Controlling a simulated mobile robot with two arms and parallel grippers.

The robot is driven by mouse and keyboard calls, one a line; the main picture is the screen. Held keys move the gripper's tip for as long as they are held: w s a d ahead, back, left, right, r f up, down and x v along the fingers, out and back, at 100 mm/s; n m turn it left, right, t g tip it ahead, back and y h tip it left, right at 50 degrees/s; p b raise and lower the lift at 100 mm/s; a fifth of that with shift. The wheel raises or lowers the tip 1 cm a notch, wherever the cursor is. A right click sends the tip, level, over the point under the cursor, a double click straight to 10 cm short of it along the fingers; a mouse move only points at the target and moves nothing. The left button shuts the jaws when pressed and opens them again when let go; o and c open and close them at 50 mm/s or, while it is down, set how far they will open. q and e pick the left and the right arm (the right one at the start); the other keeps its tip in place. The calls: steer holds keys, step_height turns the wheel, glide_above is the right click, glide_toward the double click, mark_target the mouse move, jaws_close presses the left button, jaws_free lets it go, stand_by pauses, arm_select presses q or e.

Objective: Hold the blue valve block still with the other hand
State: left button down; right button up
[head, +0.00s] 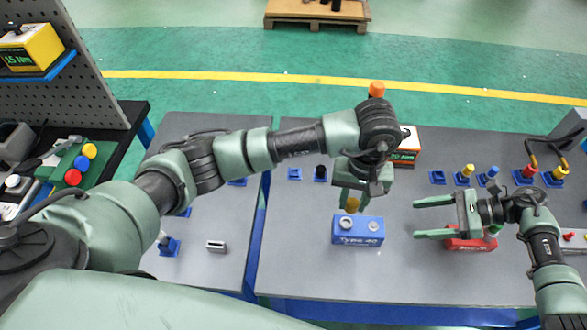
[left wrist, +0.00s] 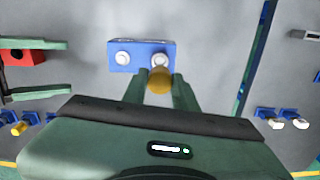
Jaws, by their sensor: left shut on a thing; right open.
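The blue valve block (head: 358,237), marked "Type 40", stands on the grey table with two round pale ports on top. It also shows in the left wrist view (left wrist: 140,66). My left gripper (head: 351,207) is shut on a gold cylindrical piece (head: 352,203), just above the port at the block's left end. In the left wrist view the gold piece (left wrist: 160,80) overlaps the edge of that port; contact is unclear. My right gripper (head: 417,218) is open and empty, to the right of the block, its fingers pointing at it and apart from it.
A red block (head: 470,245) lies partly under my right gripper. Blue holders with coloured parts (head: 488,176) line the table's back right. The table in front of the blue block is clear.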

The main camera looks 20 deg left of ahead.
mark_target(382, 232)
steer(key=shift+s+a+f+n+g+h, duration=0.2)
steer(key=shift+s+a+n+g, duration=0.2)
steer(key=shift+s+a, duration=0.2)
steer(key=shift+s+a+f+n+g+h, duration=0.1)
steer(key=shift+s+a+f+n+g, duration=0.15)
steer(key=shift+s+a+n, duration=0.3)
steer(key=shift+x, duration=4.25)
jaws_close()
